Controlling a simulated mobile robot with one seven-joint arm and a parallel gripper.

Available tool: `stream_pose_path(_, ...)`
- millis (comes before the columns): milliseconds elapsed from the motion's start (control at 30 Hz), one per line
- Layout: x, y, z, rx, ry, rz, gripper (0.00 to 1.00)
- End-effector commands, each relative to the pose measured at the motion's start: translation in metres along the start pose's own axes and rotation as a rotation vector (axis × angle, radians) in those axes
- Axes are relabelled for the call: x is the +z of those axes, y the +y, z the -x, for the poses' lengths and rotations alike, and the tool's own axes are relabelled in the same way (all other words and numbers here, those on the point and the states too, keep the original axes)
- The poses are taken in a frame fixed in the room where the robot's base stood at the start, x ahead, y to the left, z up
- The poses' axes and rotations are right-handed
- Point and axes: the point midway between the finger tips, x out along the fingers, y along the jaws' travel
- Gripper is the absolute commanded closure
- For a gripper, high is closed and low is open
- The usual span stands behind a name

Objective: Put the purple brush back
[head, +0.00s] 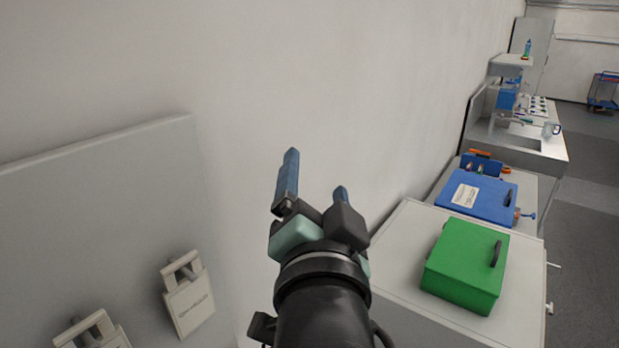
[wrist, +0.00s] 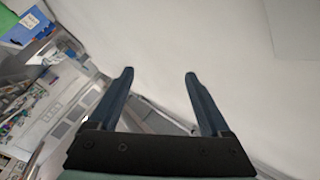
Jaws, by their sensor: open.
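My gripper (head: 316,180) is raised in front of the bare wall, with its two blue fingers apart and nothing between them. In the wrist view my gripper (wrist: 160,75) is also open and empty, with the pale wall beyond the fingertips. I cannot make out a purple brush in either view. Small coloured items lie on a surface at the left of the wrist view, too small and blurred to name.
A green box (head: 465,267) and a blue case (head: 477,198) stand on counters at the right. A sink counter (head: 510,147) lies farther back. A grey panel (head: 90,220) with white tagged holders (head: 188,300) is at the left. Grey floor is open at the far right.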

Motion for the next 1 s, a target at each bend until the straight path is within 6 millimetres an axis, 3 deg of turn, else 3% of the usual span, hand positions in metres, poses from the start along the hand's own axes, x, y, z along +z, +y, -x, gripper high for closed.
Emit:
stream_pose_path(33,-0.031,-0.032,0.01,-0.086,0.106,0.123,0.18)
stream_pose_path(133,-0.083,-0.083,0.037,-0.199,0.322,0.359,0.18)
stream_pose_path(200,-0.11,-0.11,0.059,-0.241,0.458,0.489,0.18)
stream_pose_path(333,-0.141,-0.139,0.091,-0.265,0.638,0.644,0.18)
stream_pose_path(467,-0.152,-0.149,0.105,-0.267,0.711,0.703,0.18)
stream_pose_path(767,-0.152,-0.149,0.105,-0.266,0.713,0.709,0.18)
stream_pose_path(1000,-0.124,-0.125,0.107,-0.269,0.71,0.706,0.18)
